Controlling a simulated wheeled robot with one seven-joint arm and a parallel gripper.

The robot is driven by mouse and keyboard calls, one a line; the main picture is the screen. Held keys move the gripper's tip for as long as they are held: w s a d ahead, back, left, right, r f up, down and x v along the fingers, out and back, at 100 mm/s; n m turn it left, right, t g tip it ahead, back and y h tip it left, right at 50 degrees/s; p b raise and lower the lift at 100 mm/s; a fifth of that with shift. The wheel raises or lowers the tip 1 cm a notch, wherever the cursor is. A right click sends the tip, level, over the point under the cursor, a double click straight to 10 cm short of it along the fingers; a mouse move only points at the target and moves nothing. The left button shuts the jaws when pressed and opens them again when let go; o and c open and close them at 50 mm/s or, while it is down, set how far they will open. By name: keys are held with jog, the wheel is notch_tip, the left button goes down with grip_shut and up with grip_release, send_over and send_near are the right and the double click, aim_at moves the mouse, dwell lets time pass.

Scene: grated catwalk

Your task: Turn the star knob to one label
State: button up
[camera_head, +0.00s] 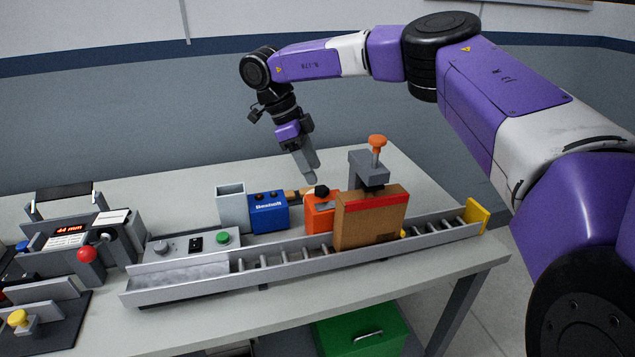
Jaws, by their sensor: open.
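A small orange box (320,213) stands on the table behind the roller conveyor, right of a blue box. A black knob (322,191) sits at its top; I take it for the star knob, but its lobes and any labels are too small to make out. My gripper (310,178) hangs above and slightly behind the knob, pointing down and apart from it. It is open and holds nothing that I can see; the fingers overlap from this side. The right part of the orange box is hidden by a brown carton.
The brown carton (370,218) stands on the conveyor (285,262) under a grey press with an orange knob (377,142). The blue box (268,212) and a grey open bin (231,207) stand left. A device with a red ball lever (87,254) is far left. The table behind is mostly clear.

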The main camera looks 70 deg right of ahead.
aim_at(321, 189)
jog(key=shift+x, duration=2.55)
jog(key=shift+w, duration=0.1)
grip_shut()
